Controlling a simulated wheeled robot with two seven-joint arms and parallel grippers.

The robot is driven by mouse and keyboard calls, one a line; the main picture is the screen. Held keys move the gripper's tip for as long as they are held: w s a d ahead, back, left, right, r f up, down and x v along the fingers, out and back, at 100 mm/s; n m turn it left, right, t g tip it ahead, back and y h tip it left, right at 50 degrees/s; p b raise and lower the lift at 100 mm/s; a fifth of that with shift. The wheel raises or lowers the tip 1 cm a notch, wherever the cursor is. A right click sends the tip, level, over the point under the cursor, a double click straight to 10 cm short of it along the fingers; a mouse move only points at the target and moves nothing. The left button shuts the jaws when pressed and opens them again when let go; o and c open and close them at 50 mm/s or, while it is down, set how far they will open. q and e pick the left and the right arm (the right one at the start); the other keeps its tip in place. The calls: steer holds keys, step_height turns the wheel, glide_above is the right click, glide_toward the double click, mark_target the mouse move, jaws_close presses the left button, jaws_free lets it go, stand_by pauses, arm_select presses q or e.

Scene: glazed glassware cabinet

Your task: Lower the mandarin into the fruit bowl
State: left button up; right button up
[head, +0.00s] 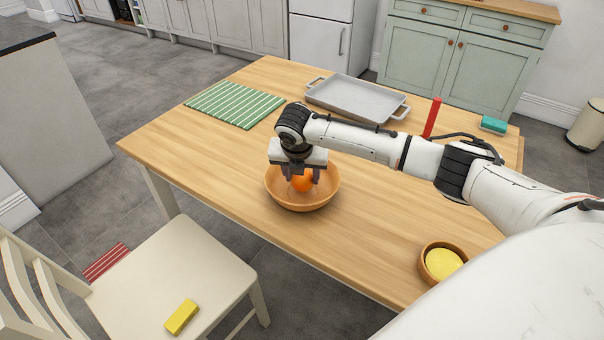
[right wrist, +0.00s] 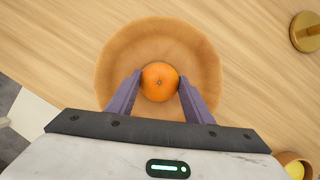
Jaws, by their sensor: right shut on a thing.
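The orange mandarin (head: 302,184) is between the fingers of my right gripper (head: 302,177), inside the outline of the wooden fruit bowl (head: 305,204) on the table. The right wrist view shows the mandarin (right wrist: 160,82) from above, with the two purple fingers of the right gripper (right wrist: 160,78) on either side of it. The bowl's rim (right wrist: 158,27) surrounds it there, and the rest of the bowl looks empty. I cannot tell whether the mandarin touches the bowl's bottom. My left gripper is not in view.
A grey tray (head: 357,98) and a green striped mat (head: 234,104) lie farther back on the table. A red upright stick (head: 432,118) stands behind my right arm. A small bowl (head: 427,268) with something yellow is near the front right. The table left of the fruit bowl is clear.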

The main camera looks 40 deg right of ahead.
steer(key=shift+f+b, duration=0.35)
steer(key=shift+f, duration=0.7)
stand_by(0.4)
steer(key=o, duration=1.2)
steer(key=shift+c, duration=0.2)
steer(key=v, duration=1)
steer(key=shift+r, duration=0.2)
